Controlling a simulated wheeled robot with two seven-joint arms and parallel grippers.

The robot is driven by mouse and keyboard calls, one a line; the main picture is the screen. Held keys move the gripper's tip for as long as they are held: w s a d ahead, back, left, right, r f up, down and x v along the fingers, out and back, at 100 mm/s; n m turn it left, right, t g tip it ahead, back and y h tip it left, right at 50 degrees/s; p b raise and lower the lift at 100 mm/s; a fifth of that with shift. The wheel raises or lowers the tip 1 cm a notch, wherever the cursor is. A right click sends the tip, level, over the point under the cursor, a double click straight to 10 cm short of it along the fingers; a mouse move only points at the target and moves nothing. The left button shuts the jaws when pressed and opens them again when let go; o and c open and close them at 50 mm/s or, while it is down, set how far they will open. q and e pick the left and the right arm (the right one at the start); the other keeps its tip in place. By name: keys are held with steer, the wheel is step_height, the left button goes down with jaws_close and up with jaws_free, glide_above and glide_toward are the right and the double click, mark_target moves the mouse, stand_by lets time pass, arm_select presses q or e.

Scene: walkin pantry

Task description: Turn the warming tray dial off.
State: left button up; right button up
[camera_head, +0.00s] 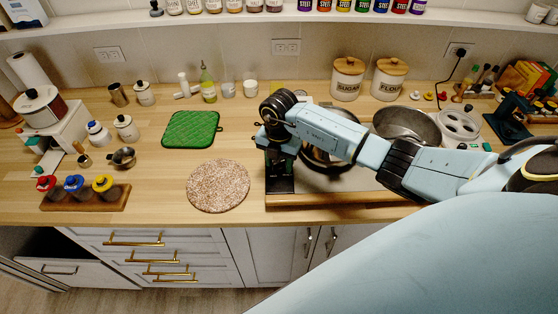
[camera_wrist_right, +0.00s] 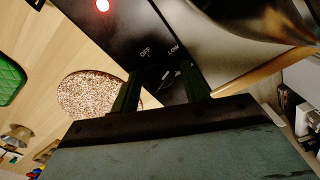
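The warming tray (camera_head: 345,183) sits on the counter with a wooden front edge and a black control panel (camera_head: 281,184) at its left end. My right gripper (camera_head: 279,150) is over the panel, pointing down. In the wrist view its two fingers (camera_wrist_right: 162,88) stand apart, astride a dark area with a pale mark, likely the dial (camera_wrist_right: 165,86). Dial contact is unclear. My left gripper is not in view.
A metal pan (camera_head: 325,157) stands on the tray behind my right arm, and a larger steel bowl (camera_head: 405,122) is farther right. A round speckled mat (camera_head: 218,186) lies just left of the tray. A green pot holder (camera_head: 191,129) lies behind it.

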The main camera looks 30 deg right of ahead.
steer(key=c, duration=0.7)
steer(key=shift+n, duration=0.3)
steer(key=n+b, duration=0.1)
steer(key=n, duration=0.1)
steer(key=shift+w+d+n, duration=0.1)
steer(key=shift+n, duration=0.2)
steer(key=n+b, duration=0.2)
steer(key=n, duration=0.1)
steer(key=shift+n, duration=0.3)
steer(key=n+b, duration=0.2)
steer(key=n, duration=0.1)
steer(key=shift+n, duration=0.3)
steer(key=shift+r+n+b, duration=0.1)
steer(key=shift+n+b, duration=0.75)
steer(key=shift+n, duration=0.85)
